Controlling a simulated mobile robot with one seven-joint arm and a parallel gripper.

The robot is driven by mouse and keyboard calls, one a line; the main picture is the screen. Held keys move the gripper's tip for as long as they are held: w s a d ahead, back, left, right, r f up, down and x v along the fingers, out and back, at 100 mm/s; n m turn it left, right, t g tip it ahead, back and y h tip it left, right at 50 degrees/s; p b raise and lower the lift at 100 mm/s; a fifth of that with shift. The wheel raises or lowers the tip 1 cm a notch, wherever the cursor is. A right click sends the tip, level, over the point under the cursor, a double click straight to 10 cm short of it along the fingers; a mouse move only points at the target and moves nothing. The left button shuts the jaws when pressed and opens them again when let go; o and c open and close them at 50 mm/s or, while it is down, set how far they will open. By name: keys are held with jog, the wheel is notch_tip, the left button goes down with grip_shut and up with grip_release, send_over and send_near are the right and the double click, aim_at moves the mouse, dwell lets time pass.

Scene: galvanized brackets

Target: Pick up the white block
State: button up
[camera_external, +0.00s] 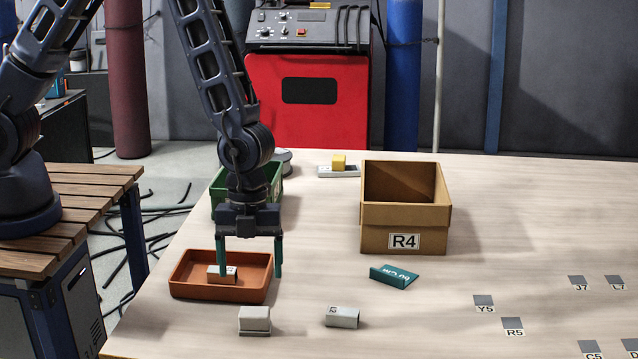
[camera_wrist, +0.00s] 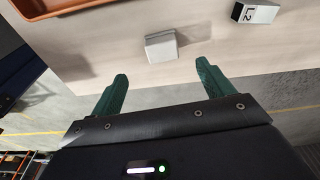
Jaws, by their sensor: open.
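A plain pale grey-white block (camera_external: 255,318) sits on the table near the front edge, just in front of the orange tray. It also shows in the wrist view (camera_wrist: 161,46), ahead of and between my two fingers. A second pale block (camera_external: 342,317) with a dark-lettered end lies to its right; in the wrist view this block (camera_wrist: 256,13) reads "L2" at the top right. My gripper (camera_external: 249,262) has two green fingers, spread wide apart and empty. In the wrist view my gripper (camera_wrist: 161,75) points toward the plain block without touching it.
An orange tray (camera_external: 186,288) holds a small labelled block (camera_external: 222,275). A green bin (camera_external: 218,184) stands behind my gripper. Flat labelled squares lie at right.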

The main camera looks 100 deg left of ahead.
aim_at(254, 311)
jog(key=f, duration=0.4)
jog(key=shift+d+f, duration=0.4)
jog(key=shift+w+d+f, duration=0.1)
jog(key=shift+d+f, duration=0.1)
jog(key=shift+f, duration=0.65)
jog(key=shift+w+d+f, duration=0.1)
jog(key=shift+d+f, duration=0.05)
jog(key=shift+f, duration=0.75)
jog(key=shift+w+d+f, duration=0.1)
jog(key=shift+d+f, duration=0.1)
jog(key=shift+f, duration=0.65)
jog(key=c, duration=1.1)
